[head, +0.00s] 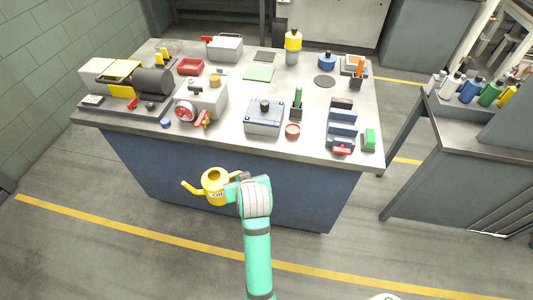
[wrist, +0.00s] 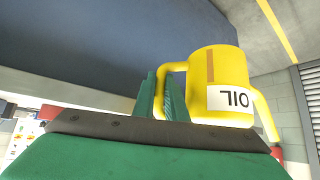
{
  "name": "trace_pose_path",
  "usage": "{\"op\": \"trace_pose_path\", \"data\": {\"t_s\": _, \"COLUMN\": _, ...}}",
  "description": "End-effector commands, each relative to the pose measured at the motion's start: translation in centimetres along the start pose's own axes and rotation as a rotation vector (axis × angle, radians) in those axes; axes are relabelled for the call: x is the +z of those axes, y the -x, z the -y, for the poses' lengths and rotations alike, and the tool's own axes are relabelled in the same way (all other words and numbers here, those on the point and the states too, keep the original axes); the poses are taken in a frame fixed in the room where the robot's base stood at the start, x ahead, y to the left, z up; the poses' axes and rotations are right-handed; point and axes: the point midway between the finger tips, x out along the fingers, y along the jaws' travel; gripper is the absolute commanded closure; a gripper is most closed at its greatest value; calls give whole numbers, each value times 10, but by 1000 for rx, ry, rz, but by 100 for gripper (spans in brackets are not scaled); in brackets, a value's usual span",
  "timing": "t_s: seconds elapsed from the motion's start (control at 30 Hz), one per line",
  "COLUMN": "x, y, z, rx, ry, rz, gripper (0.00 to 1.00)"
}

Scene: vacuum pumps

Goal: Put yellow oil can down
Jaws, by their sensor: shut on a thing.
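The yellow oil can (head: 215,184) has a spout pointing left and a label reading OIL. It hangs in the air in front of the workbench (head: 190,147), off its front edge in the head view. My gripper (head: 240,177) is shut on the can's handle at its right side. In the wrist view the can (wrist: 222,80) appears upside down in the picture, with the green fingers (wrist: 163,97) closed around its handle. Part of the fingers is hidden by my wrist in the head view.
On the bench stand a grey pump (head: 202,98), a grey box (head: 264,117), a blue vise-like fixture (head: 342,128), a green mat (head: 259,72) and a small red dish (head: 292,131). Bare bench top shows near the front edge between the pump and the grey box. A side table (head: 440,140) with bottles stands right.

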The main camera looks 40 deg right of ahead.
Motion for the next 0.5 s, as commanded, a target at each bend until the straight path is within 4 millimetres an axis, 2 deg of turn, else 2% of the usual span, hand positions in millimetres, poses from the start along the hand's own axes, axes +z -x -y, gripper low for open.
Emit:
{"op": "trace_pose_path", "data": {"t_s": 0.03, "x": 16, "y": -8, "z": 16, "rx": -19, "ry": 25, "rz": 7, "gripper": 100}}
{"op": "trace_pose_path", "data": {"t_s": 0.2, "x": 68, "y": -35, "z": 73, "rx": -87, "ry": 91, "rz": 10, "gripper": 100}}
{"op": "trace_pose_path", "data": {"t_s": 0.5, "x": 167, "y": -68, "z": 159, "rx": -185, "ry": 184, "rz": 6, "gripper": 100}}
